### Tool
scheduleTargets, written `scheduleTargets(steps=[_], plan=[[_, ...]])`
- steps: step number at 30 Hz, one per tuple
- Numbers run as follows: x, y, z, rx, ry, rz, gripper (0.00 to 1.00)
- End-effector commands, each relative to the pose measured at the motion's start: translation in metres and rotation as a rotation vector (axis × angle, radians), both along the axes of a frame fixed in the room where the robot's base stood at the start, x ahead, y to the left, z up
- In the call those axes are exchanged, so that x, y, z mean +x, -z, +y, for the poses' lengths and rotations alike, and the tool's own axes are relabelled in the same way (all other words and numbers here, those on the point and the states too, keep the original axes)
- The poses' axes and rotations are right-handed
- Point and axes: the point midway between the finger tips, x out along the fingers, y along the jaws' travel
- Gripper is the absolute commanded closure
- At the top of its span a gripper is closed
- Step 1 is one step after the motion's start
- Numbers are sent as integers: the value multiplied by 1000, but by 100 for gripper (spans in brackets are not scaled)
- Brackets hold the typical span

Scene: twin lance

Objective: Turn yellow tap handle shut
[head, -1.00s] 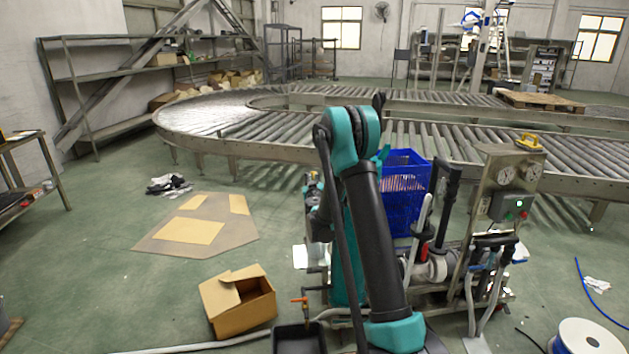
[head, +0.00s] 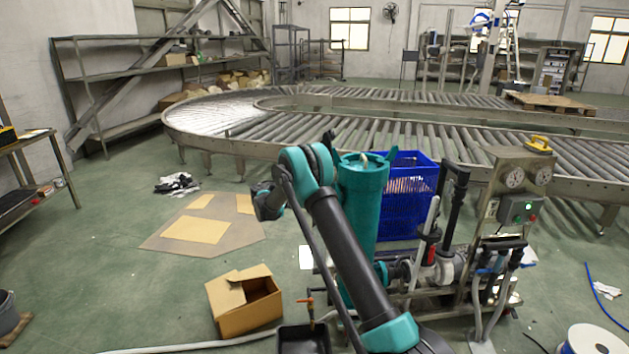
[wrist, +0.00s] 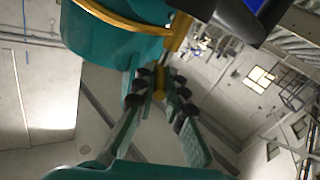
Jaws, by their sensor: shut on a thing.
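In the wrist view, my gripper (wrist: 159,84) has its two teal fingers with dark joints closed in on a narrow yellow piece (wrist: 158,80), which I take as the yellow tap handle. Most of the handle and its tap are hidden by the fingers. A large teal body (wrist: 110,38) with a yellow band lies just beyond the fingertips.
A small orange-handled valve (head: 308,298) stands low, by a black tray (head: 303,340) and an open cardboard box (head: 243,302). A blue crate (head: 405,205), hoses and a gauge panel (head: 515,185) crowd the right. Open floor lies to the left.

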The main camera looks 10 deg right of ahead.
Motion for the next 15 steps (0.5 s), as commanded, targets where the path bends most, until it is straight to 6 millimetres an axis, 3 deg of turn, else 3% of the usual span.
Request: scheduleTargets(steps=[15], plan=[[16, 0, 5, -1, 337, 0, 100]])
